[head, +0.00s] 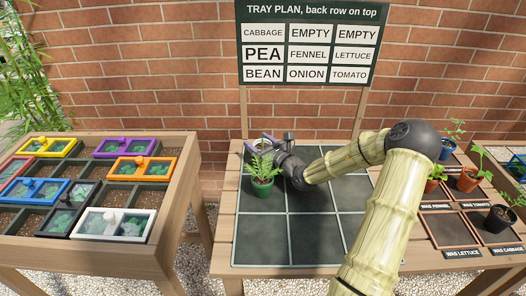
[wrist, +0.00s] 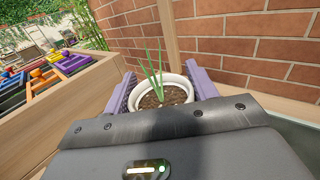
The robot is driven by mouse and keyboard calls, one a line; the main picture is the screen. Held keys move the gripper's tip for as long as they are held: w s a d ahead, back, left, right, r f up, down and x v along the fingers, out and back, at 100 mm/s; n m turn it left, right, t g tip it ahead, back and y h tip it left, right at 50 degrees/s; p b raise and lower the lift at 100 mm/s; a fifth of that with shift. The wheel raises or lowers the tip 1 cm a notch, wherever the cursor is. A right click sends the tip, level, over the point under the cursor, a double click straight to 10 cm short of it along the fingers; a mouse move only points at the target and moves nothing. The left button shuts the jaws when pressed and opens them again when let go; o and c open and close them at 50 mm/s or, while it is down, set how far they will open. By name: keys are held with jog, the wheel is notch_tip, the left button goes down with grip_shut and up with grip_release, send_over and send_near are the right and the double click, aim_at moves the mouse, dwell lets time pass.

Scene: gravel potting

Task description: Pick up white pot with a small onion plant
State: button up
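The white pot (wrist: 166,104) holds a small onion plant (wrist: 152,75) with a few thin upright green leaves in brown soil. In the wrist view it sits between the two purple fingers of my gripper (wrist: 163,88), with no clear gap on either side, so my gripper looks shut on it. In the head view my gripper (head: 266,149) is at the back left of the dark tray (head: 262,240), and the pot's pale rim (head: 262,141) shows at the fingers. The pot's base is hidden, so I cannot tell whether it touches the tray.
A green pot (head: 262,188) with a leafy fern stands just in front of my gripper. The tray's front cells are clear. Several potted plants stand on the right, including a black pot (head: 499,219). The plan board (head: 308,45) rises behind. A planter table (head: 120,260) stands left.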

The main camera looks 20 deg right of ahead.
aim_at(260, 142)
jog(key=shift+d, duration=0.1)
jog(key=c, duration=0.4)
notch_tip(260, 142, up, 10)
jog(key=shift+p, duration=1.1)
